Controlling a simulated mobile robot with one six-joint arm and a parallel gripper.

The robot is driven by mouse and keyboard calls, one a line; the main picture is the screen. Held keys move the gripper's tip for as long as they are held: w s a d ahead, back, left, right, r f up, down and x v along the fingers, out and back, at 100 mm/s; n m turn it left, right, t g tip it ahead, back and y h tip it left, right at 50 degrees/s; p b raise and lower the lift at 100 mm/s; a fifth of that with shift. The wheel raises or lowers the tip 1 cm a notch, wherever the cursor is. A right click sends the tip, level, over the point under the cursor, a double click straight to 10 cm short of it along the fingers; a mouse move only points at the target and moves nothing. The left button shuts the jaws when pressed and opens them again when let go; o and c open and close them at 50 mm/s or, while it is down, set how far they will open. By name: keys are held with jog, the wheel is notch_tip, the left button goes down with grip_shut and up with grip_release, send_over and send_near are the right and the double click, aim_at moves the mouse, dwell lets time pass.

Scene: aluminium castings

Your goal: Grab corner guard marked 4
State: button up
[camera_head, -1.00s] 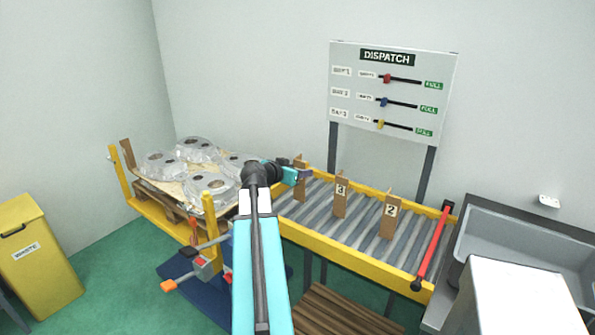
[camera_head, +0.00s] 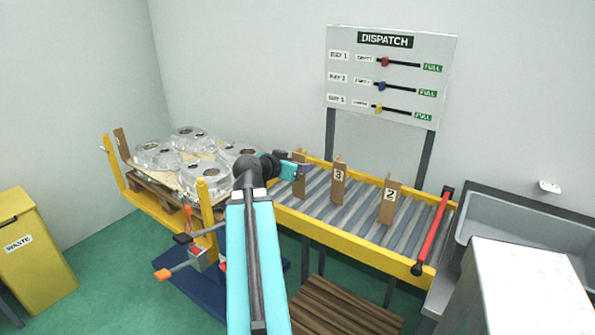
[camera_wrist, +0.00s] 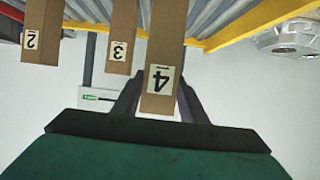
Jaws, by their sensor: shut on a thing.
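The corner guard marked 4 (camera_wrist: 161,40) is a brown cardboard-like strip with a white label, seen upside down in the wrist view. My gripper (camera_wrist: 158,92) is shut on it, with one dark finger at each side near its labelled end. In the head view the guard (camera_head: 299,175) stands at the left end of the roller conveyor, and my gripper (camera_head: 300,170) reaches it from the left. The head view does not show its label.
Corner guards marked 3 (camera_head: 339,184) and 2 (camera_head: 390,203) stand along the yellow-edged roller conveyor (camera_head: 340,246). Left of it, a pallet carries several aluminium castings (camera_head: 188,140). A red bar (camera_head: 432,232) crosses the conveyor's right end. A dispatch board (camera_head: 391,75) stands behind.

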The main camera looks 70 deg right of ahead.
jog(key=shift+s+a+f+b, duration=0.15)
jog(key=shift+a+b, duration=0.15)
jog(key=shift+b, duration=1.6)
jog(key=shift+s+a+b, duration=0.15)
jog(key=shift+a+b, duration=0.15)
jog(key=shift+b, duration=1.6)
jog(key=b, duration=0.3)
jog(key=shift+s+a, duration=0.15)
jog(key=shift+a, duration=0.25)
jog(key=shift+s+a+r, duration=0.1)
jog(key=shift+a+r, duration=0.05)
jog(key=shift+r, duration=0.1)
